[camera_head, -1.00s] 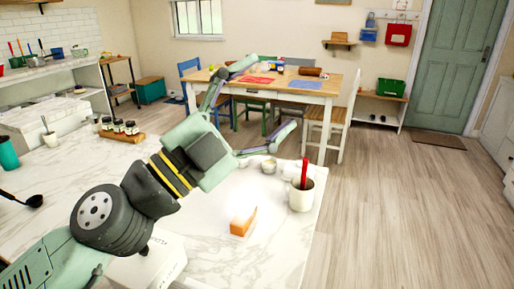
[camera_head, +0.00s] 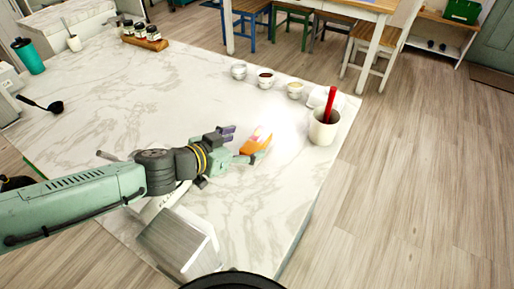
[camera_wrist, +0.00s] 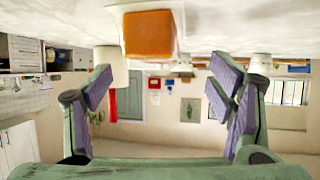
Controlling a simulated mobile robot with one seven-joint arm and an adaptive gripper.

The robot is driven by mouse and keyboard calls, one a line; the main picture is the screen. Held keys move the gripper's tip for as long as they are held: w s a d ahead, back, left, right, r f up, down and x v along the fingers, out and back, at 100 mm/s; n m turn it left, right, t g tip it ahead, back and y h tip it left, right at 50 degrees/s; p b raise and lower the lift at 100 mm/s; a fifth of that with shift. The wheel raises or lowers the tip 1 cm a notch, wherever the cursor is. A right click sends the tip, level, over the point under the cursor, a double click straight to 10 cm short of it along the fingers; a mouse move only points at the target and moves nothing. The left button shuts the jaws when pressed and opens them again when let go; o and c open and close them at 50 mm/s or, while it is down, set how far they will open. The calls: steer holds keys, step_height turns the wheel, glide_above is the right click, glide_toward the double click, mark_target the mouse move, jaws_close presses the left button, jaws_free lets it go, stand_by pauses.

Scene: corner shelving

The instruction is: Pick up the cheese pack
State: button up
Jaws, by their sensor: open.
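The cheese pack (camera_head: 258,139) is a small orange wedge-like block with a pale side, lying on the white marble counter (camera_head: 200,90). My gripper (camera_head: 239,146) is open and low over the counter, just left of the pack, its fingertips pointing at it. In the wrist view, which is upside down, the orange end of the cheese pack (camera_wrist: 149,36) is at the top, ahead of the gap between the spread fingers (camera_wrist: 163,85). Nothing is between the fingers.
A white crock (camera_head: 323,126) with a red utensil stands right of the pack, near the counter's right edge. Small bowls (camera_head: 266,79) line the far edge. Open counter lies beyond my gripper.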

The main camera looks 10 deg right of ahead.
mark_target(255, 140)
steer(key=b+x, duration=0.4)
steer(key=shift+w+d+f, duration=0.1)
steer(key=shift+d+f, duration=0.05)
steer(key=shift+f, duration=0.3)
steer(key=shift+w+d+b, duration=0.3)
steer(key=shift+d+b, duration=0.05)
steer(key=shift+d, duration=0.15)
steer(key=shift+r, duration=0.1)
jaws_close()
steer(key=shift+r, duration=0.1)
